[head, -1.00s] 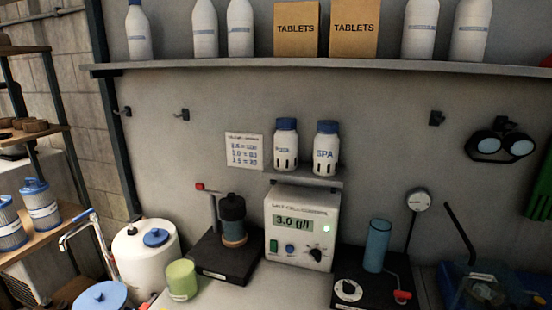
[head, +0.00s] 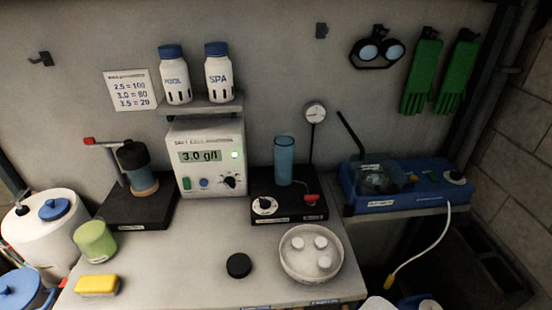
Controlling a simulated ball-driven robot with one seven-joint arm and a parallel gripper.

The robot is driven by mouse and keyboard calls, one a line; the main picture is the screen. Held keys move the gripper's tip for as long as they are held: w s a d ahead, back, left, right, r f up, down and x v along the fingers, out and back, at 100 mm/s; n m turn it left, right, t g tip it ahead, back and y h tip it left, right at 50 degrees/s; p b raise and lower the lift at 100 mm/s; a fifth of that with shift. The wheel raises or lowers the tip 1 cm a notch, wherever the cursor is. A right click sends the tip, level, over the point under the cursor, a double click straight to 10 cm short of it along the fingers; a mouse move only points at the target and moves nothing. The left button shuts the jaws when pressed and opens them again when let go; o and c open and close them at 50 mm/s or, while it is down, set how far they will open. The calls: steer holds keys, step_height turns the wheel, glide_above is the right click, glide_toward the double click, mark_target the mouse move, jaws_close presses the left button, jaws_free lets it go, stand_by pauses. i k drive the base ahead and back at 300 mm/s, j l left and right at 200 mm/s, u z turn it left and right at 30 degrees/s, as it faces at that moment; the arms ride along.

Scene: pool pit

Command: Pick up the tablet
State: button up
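Three white round tablets lie in a shallow pale dish (head: 311,275) near the front right of the bench. One tablet (head: 321,243) is at the back, one tablet (head: 306,253) is to the left, and one tablet (head: 325,262) is nearest the front. They lie apart from each other. My gripper is not in the head view, so its state does not show.
A black round cap (head: 238,265) lies left of the dish. A black stand with a blue cylinder (head: 284,160) is behind it. A salt meter (head: 208,160) reads 3.0 g/l. A yellow sponge (head: 97,285) and green cup (head: 95,241) are left.

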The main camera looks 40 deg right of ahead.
mark_target(324, 263)
steer(key=i+j, duration=0.1)
steer(key=j, duration=0.4)
steer(key=i+j+z, duration=0.15)
steer(key=j, duration=0.4)
steer(key=k+j, duration=0.15)
steer(key=j, duration=0.2)
